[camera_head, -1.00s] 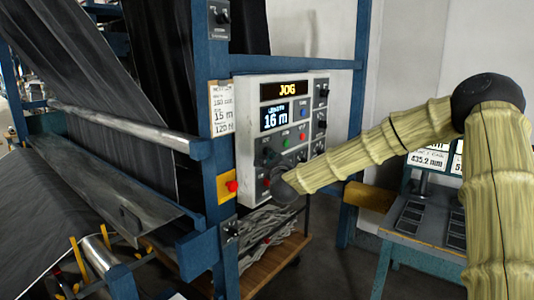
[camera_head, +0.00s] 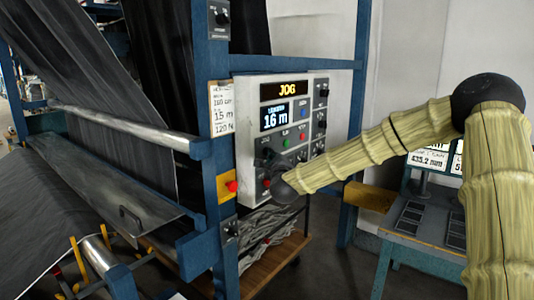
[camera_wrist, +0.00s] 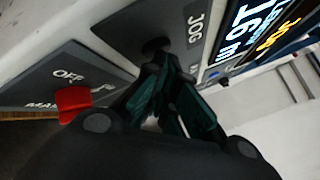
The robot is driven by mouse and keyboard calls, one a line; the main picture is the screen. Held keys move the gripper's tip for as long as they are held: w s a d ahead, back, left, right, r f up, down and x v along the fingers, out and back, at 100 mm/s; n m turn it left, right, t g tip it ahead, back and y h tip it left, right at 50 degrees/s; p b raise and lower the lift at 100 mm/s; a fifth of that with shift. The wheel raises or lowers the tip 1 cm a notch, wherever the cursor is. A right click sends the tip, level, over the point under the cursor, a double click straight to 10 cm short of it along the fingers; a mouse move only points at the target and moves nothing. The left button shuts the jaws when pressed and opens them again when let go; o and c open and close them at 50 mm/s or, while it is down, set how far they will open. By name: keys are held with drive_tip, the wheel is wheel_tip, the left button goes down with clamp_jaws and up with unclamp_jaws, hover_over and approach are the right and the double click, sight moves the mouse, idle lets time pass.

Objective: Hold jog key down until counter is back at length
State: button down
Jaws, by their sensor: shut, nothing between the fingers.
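The counter display (camera_head: 277,117) on the grey control panel (camera_head: 252,95) reads 16 m, under a lit JOG sign (camera_head: 287,90). It also shows at the top right of the wrist view (camera_wrist: 237,35). The dark round jog key (camera_wrist: 155,46) sits beside a JOG label in the wrist view. My gripper (camera_wrist: 166,62) is shut and empty, its fingertips at the key and seemingly touching it. How far the key is pressed cannot be seen. In the head view my wrist hides the fingertips and the key. A card (camera_head: 221,108) left of the panel reads 15 m.
A red knob (camera_wrist: 74,103) marked OFF sits close to my gripper. A red button on a yellow box (camera_head: 232,187) is on the blue post. Dark fabric (camera_head: 75,75) runs down the machine at left. A bench (camera_head: 430,235) stands at right.

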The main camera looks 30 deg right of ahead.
drive_tip(key=shift+s, duration=0.15)
idle(0.3)
drive_tip(key=shift+s+d, duration=0.35)
drive_tip(key=shift+s, duration=0.3)
drive_tip(key=s, duration=0.1)
drive_tip(key=s+d, duration=0.1)
drive_tip(key=s, duration=0.1)
drive_tip(key=s+d, duration=0.1)
drive_tip(key=shift+s+b, duration=0.3)
drive_tip(key=shift+b, duration=0.1)
idle(0.4)
